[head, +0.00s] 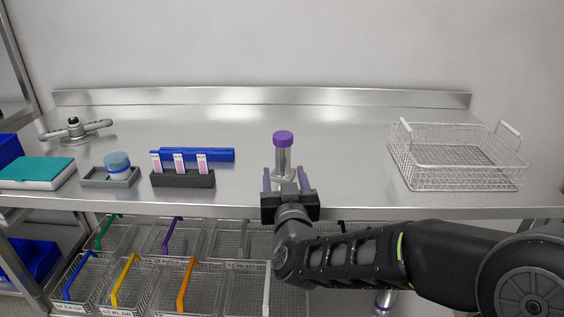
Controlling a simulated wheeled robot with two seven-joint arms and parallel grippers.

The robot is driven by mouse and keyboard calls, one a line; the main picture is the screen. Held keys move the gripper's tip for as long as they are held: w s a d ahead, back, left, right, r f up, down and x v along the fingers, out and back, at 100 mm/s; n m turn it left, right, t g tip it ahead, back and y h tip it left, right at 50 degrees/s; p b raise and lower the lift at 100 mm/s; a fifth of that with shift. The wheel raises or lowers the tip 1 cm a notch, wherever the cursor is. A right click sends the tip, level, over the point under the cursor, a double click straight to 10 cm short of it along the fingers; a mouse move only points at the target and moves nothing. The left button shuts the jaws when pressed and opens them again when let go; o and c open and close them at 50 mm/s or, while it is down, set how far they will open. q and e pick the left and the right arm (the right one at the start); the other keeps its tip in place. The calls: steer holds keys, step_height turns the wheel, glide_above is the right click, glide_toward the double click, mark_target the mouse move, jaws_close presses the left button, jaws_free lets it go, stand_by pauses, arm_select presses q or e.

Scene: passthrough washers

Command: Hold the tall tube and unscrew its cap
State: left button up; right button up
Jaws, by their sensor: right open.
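The tall tube (282,160) stands upright on the steel table near its front edge, with a purple cap (283,138) on top. Its lower end is in a small pale base, partly hidden by my right gripper. My right gripper (285,177) is open, its two fingers pointing away from me on the near side of the tube. The fingertips show to the left and right of the tube's lower part; I cannot tell whether they touch it. My left gripper is not in view.
A wire basket (456,186) stands at the right. A dark rack with slides (183,180), a blue bar (214,155), a grey holder with a round blue-lidded item (110,178) and a teal-topped box (38,170) stand at the left. Wire bins with coloured handles (184,283) sit below.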

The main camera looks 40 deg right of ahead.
mark_target(284, 162)
steer(key=shift+p+x, duration=0.4)
steer(key=shift+x, duration=0.35)
steer(key=shift+w+d, duration=0.35)
steer(key=shift+w, duration=0.1)
steer(key=shift+x, duration=2.55)
steer(key=shift+d, duration=0.15)
jaws_close()
steer(key=shift+r, duration=0.1)
